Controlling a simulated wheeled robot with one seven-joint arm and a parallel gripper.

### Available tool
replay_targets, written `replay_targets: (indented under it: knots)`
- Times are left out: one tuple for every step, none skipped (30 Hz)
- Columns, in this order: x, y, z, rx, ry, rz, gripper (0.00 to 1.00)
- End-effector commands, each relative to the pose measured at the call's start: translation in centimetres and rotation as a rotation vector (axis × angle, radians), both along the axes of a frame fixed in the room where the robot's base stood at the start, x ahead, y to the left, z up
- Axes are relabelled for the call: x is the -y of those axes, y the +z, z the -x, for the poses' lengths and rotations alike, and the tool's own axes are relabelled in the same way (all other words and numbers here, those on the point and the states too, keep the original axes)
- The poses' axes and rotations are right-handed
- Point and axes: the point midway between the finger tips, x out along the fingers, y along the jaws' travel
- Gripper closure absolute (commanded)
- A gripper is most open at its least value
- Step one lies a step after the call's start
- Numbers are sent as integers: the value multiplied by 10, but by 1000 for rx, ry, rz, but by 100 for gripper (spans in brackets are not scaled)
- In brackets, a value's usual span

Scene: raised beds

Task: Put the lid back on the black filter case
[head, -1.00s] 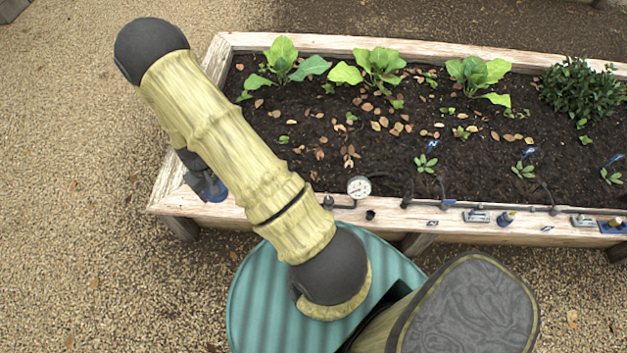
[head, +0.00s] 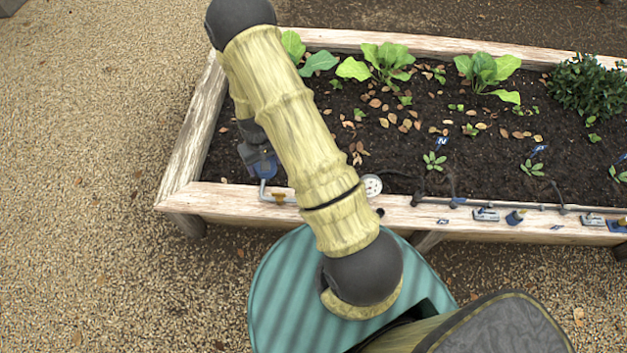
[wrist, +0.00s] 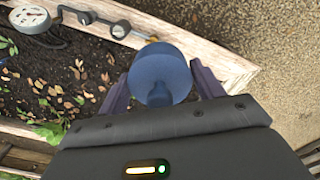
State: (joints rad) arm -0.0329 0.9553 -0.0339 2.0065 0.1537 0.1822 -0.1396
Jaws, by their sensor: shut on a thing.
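My gripper (wrist: 162,88) is shut on a round blue lid-like piece (wrist: 160,72), its two dark fingers on either side. In the head view my gripper (head: 256,155) and the blue piece (head: 264,168) show left of my arm, near the bed's front left corner. A small black cup-like part (head: 380,212) sits on the front plank, beside my arm. The wrist view shows a dark ring-like fitting (wrist: 121,29) on the plank, beyond the held piece and apart from it. I cannot tell which of these is the filter case.
A pressure gauge (head: 372,185), partly behind my arm, joins the pipework along the front plank (head: 235,197). A brass-coloured fitting (head: 280,198) is near the left end. Several metal and blue parts (head: 487,214) stand farther right. Leafy plants (head: 385,62) grow in the soil. Gravel lies left.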

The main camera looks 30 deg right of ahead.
Motion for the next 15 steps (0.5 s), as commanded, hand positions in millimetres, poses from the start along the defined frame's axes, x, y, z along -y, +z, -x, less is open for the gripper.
replay_targets:
  knots:
    - [0,0,0,0,0,0,55]
    - [0,0,0,0,0,0,55]
    - [0,0,0,0,0,0,55]
    - [0,0,0,0,-1,0,55]
    - [0,0,0,0,-1,0,55]
    - [0,0,0,0,-1,0,55]
    - [1,-1,0,0,-1,0,55]
    - [1,-2,0,0,-1,0,55]
    - [3,-5,0,0,-1,0,55]
    - [4,-7,0,0,-2,0,55]
    - [5,-11,0,0,-1,0,55]
    - [8,-16,0,0,-1,0,55]
    - [11,-21,0,0,0,-1,55]
    - [13,-26,0,0,1,-1,55]
    - [18,-34,0,0,3,-1,55]
